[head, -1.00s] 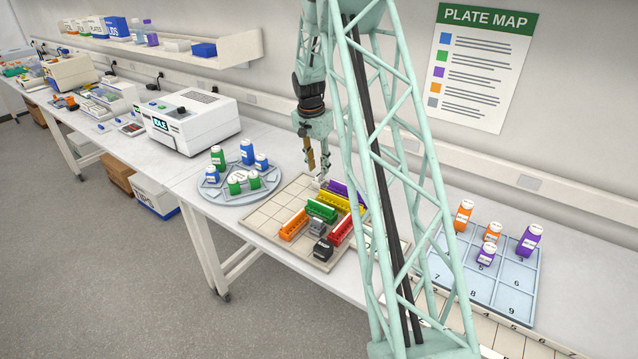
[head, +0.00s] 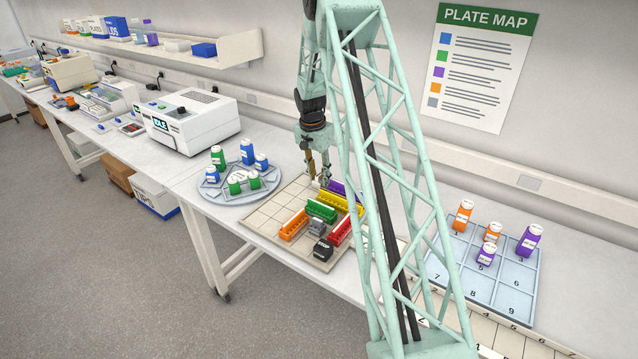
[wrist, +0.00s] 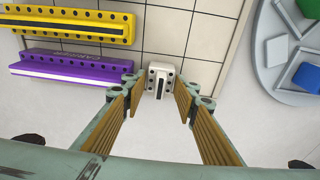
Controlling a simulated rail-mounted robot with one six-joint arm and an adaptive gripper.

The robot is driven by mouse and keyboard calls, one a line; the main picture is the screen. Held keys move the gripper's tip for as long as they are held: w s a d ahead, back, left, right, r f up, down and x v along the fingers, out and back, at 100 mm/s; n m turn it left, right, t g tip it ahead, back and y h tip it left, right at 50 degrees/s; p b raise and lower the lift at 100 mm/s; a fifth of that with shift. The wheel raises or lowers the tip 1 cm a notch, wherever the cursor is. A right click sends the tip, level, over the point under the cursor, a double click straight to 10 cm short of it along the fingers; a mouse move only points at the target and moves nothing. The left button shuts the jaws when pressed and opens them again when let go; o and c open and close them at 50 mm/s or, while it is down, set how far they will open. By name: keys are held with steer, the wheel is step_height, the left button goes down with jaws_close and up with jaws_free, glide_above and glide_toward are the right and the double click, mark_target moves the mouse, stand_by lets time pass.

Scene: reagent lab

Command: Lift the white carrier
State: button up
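The white carrier (wrist: 159,81) is a small white block with dark holes and a dark slot, near the edge of the tiled board (wrist: 180,20). In the wrist view it shows between the tips of my gripper (wrist: 158,95), which is open with a finger to either side. I cannot tell how far above the carrier the fingertips are. In the head view my gripper (head: 321,172) is over the board's back corner, and the carrier is mostly hidden there.
A purple rack (wrist: 75,66) lies close left of the carrier, with a yellow rack (wrist: 70,28) beyond. Green, orange and red racks and a black block (head: 323,250) share the board. A round tray (head: 212,193) with bottles stands to the left. The board's left part is empty.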

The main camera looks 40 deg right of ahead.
mark_target(319, 174)
steer(key=shift+c, duration=0.6)
steer(key=c, duration=0.4)
steer(key=shift+r, duration=0.15)
steer(key=shift+r, duration=4.9)
steer(key=shift+a, duration=0.1)
